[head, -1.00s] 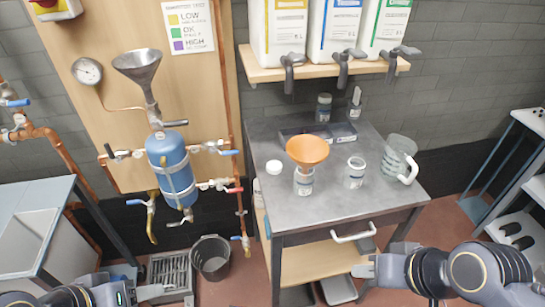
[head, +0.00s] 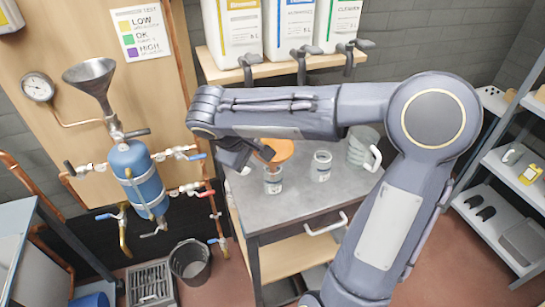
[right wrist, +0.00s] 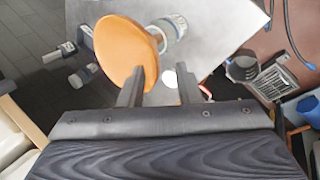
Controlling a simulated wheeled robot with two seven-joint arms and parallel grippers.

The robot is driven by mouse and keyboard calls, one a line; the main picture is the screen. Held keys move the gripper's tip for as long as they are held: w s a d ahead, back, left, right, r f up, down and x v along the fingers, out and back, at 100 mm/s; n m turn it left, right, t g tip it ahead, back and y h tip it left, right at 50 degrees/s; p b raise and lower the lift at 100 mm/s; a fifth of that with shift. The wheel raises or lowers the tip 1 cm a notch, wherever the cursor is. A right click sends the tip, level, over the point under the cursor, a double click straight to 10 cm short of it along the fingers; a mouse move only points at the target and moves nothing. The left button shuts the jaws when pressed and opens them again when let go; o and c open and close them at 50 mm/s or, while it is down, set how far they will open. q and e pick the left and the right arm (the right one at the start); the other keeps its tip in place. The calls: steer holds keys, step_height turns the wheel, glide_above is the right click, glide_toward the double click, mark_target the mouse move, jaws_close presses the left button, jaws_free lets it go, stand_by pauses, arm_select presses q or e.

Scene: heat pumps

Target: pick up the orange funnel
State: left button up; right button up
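The orange funnel (head: 280,149) stands in the mouth of a small bottle (head: 272,179) on the grey metal table (head: 309,209). Part of its cone is hidden behind my right gripper (head: 250,158). In the right wrist view the funnel (right wrist: 124,48) shows its wide rim to the camera, mostly left of the fingers, and the left finger overlaps its lower edge. My right gripper (right wrist: 160,80) has its two fingers apart with nothing held between them. Whether it touches the funnel cannot be told. My left gripper is out of view.
Above is a shelf (head: 283,66) with large canisters and taps. To the left are a blue tank (head: 137,178) with valves and a metal funnel (head: 90,75). A bucket (head: 189,262) is on the floor.

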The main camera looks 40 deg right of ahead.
mark_target(273, 163)
steer(key=x, duration=0.5)
steer(key=shift+w+d+p, duration=0.1)
steer(key=shift+d+p, duration=0.3)
steer(key=shift+d, duration=0.05)
jaws_close()
